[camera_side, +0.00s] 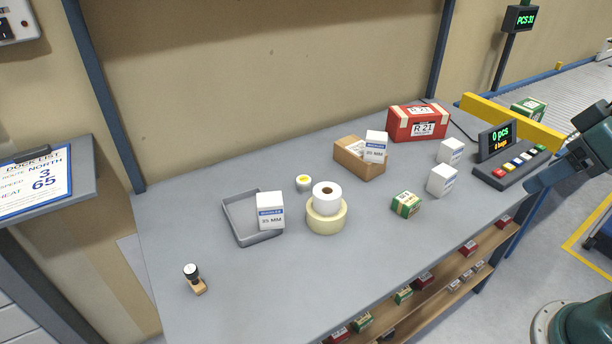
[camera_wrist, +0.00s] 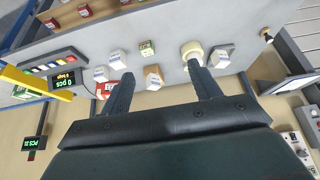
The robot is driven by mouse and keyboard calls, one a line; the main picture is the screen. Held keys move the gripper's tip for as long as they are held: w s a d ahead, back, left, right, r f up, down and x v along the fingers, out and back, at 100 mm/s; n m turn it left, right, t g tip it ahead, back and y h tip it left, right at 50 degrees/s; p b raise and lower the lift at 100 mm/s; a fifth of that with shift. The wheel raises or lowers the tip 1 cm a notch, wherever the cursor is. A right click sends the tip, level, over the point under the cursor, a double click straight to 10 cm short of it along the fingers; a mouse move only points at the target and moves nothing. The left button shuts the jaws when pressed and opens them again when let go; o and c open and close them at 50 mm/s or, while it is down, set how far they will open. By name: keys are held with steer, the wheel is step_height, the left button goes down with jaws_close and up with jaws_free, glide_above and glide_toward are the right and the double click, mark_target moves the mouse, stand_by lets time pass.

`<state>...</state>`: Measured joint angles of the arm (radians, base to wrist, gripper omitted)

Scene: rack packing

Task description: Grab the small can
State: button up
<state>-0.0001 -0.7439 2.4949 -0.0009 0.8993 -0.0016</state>
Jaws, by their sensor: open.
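The small can (camera_side: 304,183) is short and pale with a yellow mark on its top. It stands upright on the grey table in the side view, just behind and left of the stacked tape rolls (camera_side: 327,205). My gripper (camera_side: 535,182) is at the right edge of the side view, far from the can and beyond the table's right end. In the wrist view my gripper (camera_wrist: 160,70) has its two fingers wide apart with nothing held between them. I cannot make out the can in the wrist view; the rolls and a finger crowd that area.
A grey tray (camera_side: 247,241) with a white box stands left of the can. A cardboard box (camera_side: 350,161), a red box (camera_side: 418,128), a green box (camera_side: 406,204), white boxes (camera_side: 442,180) and a button console (camera_side: 512,168) stand to the right. The front middle table is clear.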

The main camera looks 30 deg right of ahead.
steer(key=w+a+r+n, duration=0.2)
steer(key=w+r, duration=0.1)
steer(key=w, duration=0.9)
steer(key=n+g+y, duration=0.2)
steer(key=n+y, duration=0.1)
steer(key=n, duration=0.2)
glide_above(304, 179)
steer(key=s+d, duration=0.1)
steer(key=s, duration=0.1)
steer(key=shift+s+f, duration=0.15)
steer(key=shift+f, duration=14.1)
steer(key=shift+d+x, duration=0.15)
steer(key=shift+x, duration=1.15)
steer(key=shift+d+x, duration=0.1)
steer(key=shift+x, duration=1.2)
